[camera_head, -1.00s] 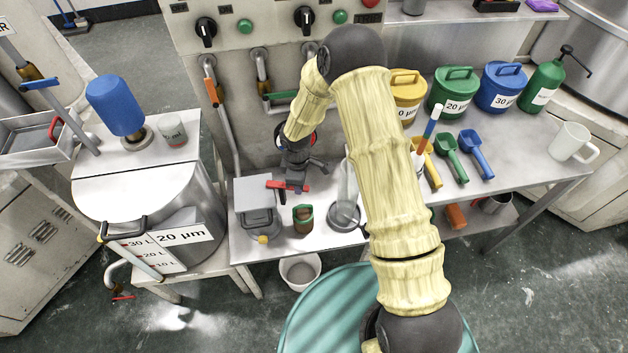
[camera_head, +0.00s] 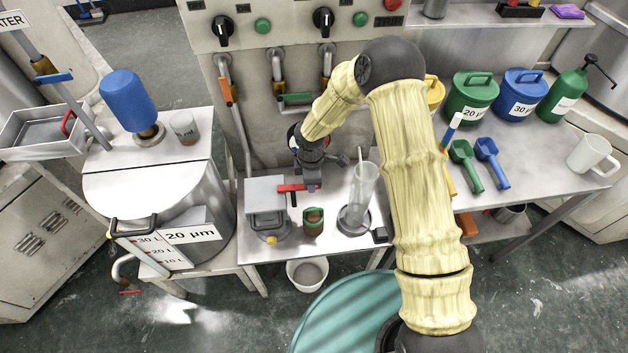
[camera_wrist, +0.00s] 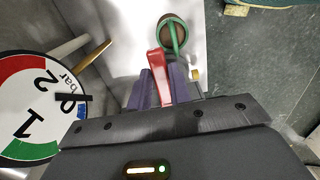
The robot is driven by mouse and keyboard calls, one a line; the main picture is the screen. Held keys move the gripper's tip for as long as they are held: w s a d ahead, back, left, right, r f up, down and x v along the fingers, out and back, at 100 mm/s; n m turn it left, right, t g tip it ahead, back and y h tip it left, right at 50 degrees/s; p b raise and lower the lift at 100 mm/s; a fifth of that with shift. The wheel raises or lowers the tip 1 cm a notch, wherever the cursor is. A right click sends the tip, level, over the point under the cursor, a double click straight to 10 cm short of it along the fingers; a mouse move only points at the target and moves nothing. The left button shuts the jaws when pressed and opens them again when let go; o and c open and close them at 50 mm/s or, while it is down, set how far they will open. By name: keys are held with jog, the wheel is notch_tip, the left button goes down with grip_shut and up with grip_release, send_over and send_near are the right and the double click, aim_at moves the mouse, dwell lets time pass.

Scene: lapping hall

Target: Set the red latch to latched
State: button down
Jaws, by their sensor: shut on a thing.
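The red latch (camera_head: 290,187) is a small red lever at the right side of a grey box-like device (camera_head: 264,190) on the metal bench. In the wrist view its red arm (camera_wrist: 158,68) stands between the purple fingers of my gripper (camera_wrist: 165,88). My gripper (camera_head: 313,186) is shut on the latch, seen from above in the head view. The dark wrist hides part of the lever, and I cannot tell from these frames whether it is latched.
A green-handled brown pot (camera_head: 313,221) stands just in front of the gripper. A clear cylinder (camera_head: 362,190) stands close on the right. A pressure gauge (camera_wrist: 35,110) is near the wrist. A white bucket (camera_head: 307,273) stands below the bench front.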

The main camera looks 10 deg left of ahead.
jog(key=c, duration=1.3)
grip_release()
notch_tip(320, 180, up, 18)
jog(key=shift+f+b, duration=0.25)
jog(key=shift+b, duration=0.4)
jog(key=s+d+r+m+t, duration=0.1)
jog(key=s+d+m, duration=0.3)
jog(key=d+m, duration=0.3)
jog(key=s+d+r+m, duration=0.2)
jog(key=s+d+m, duration=0.3)
jog(key=d+m, duration=0.2)
jog(key=s+d+r+m+t, duration=0.1)
jog(key=s+d+r+m, duration=0.1)
jog(key=s+d+m, duration=0.2)
jog(key=shift+s+d+r+m+t, duration=0.15)
jog(key=shift+d+m, duration=0.6)
jog(key=shift+d, duration=0.9)
jog(key=shift+s+d+m+t, duration=0.15)
jog(key=shift+d+m, duration=0.6)
jog(key=shift+d, duration=0.9)
